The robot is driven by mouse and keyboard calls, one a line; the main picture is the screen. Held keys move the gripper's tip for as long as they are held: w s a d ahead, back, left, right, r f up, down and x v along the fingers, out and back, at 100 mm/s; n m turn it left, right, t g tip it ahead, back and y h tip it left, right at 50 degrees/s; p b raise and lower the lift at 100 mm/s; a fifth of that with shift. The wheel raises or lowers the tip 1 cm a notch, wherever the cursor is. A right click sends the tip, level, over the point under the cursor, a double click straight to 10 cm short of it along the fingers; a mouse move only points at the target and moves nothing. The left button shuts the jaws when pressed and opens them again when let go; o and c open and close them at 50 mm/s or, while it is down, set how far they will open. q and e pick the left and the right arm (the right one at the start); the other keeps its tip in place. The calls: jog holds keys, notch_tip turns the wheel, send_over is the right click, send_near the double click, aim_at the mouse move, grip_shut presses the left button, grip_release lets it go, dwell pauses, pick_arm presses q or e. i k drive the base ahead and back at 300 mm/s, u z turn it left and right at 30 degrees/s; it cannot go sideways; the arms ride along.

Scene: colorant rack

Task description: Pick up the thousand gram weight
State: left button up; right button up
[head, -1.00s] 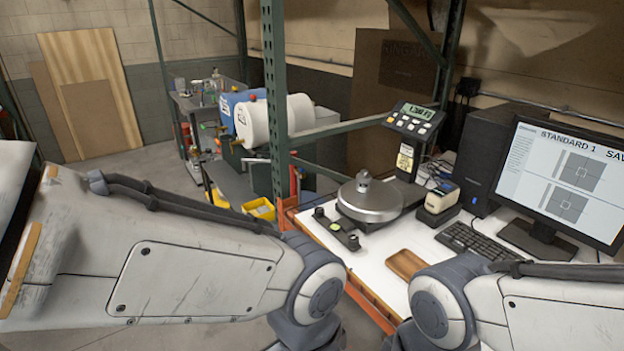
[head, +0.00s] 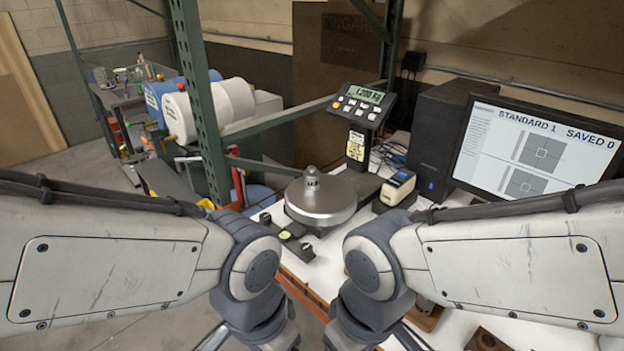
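A small grey metal weight (head: 312,181) with a knob top stands upright on the round metal pan (head: 322,212) of a scale. Dark marking shows on its side, too small to read. The scale's display (head: 364,94) stands on a post behind it and appears to read about 1.200 kg. Both my arms reach in from the sides and bend down in front of the scale. My left and right grippers are below the frame edge, so their fingers are hidden. Neither arm touches the weight.
A black bar with a greenish disc (head: 284,234) lies left of the pan. A green rack post (head: 200,100) rises at left. A label printer (head: 398,188), computer tower (head: 445,135) and monitor (head: 540,150) stand right. My forearms hide much of the table front.

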aim_at(311, 177)
jog(key=k, duration=0.55)
jog(key=u, duration=0.9)
jog(key=i, duration=0.65)
jog(key=u, duration=0.35)
jog(key=i, duration=1.2)
jog(key=z, duration=1.2)
jog(key=i, duration=0.35)
jog(key=z, duration=0.4)
